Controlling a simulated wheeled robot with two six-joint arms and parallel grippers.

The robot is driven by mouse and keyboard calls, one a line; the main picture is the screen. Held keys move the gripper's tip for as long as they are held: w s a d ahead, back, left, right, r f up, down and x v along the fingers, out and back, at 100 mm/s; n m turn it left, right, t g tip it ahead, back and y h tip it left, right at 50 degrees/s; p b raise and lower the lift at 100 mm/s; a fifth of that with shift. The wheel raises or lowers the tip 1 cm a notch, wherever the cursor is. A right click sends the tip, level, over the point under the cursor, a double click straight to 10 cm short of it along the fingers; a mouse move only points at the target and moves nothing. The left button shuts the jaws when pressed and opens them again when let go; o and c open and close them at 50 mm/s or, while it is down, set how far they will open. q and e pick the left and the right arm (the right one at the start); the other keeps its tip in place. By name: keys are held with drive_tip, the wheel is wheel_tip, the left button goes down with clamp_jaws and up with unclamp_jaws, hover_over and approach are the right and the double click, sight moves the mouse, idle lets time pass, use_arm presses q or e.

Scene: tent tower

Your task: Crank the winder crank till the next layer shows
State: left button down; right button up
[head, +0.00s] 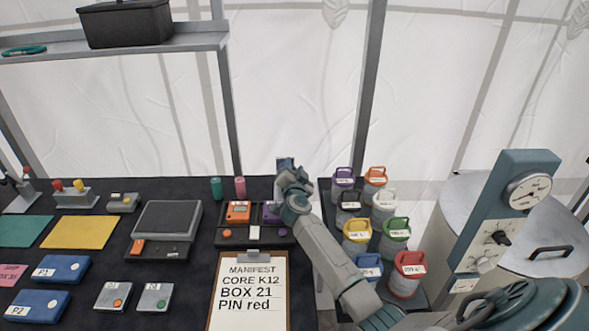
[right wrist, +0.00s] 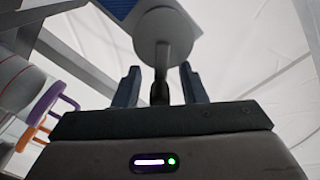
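In the right wrist view a pale round drum end (right wrist: 150,48), with a blue ribbed panel (right wrist: 126,10) behind it, hangs over the fingers. A narrow crank arm (right wrist: 166,60) comes down from it to a dark grip (right wrist: 159,93). My right gripper (right wrist: 160,88) has its two fingers on either side of this grip, with a visible gap on each side. In the head view my right gripper (head: 287,164) is at the back edge of the dark table, and the winder cannot be told apart there behind my arm. My left gripper is not in view.
A clipboard (head: 249,312) reads "CORE K12, BOX 21, PIN red". A device with an orange unit (head: 238,212) lies left of my forearm. Several lidded canisters, including a red one (head: 407,273), stand right of it. A grey-blue dial panel (head: 505,215) stands farther right.

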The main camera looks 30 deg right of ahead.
drive_tip(key=shift+c, duration=0.2)
clamp_jaws()
drive_tip(key=shift+d+f+m+p, duration=0.1)
drive_tip(key=shift+d+m+p, duration=0.05)
drive_tip(key=shift+m+p, duration=0.35)
drive_tip(key=shift+s+d+f+m+p, duration=0.1)
drive_tip(key=shift+f+m+p, duration=0.15)
drive_tip(key=shift+m, duration=0.3)
drive_tip(key=shift+s+d+f+m+p, duration=0.1)
drive_tip(key=shift+m+p, duration=0.15)
drive_tip(key=shift+m, duration=0.3)
drive_tip(key=shift+f+m+p, duration=0.15)
drive_tip(key=shift+f+m, duration=0.2)
drive_tip(key=shift+m, duration=0.55)
drive_tip(key=shift+f+m+p, duration=0.15)
drive_tip(key=shift+f+m, duration=0.15)
drive_tip(key=shift+m, duration=0.6)
drive_tip(key=shift+f, duration=0.1)
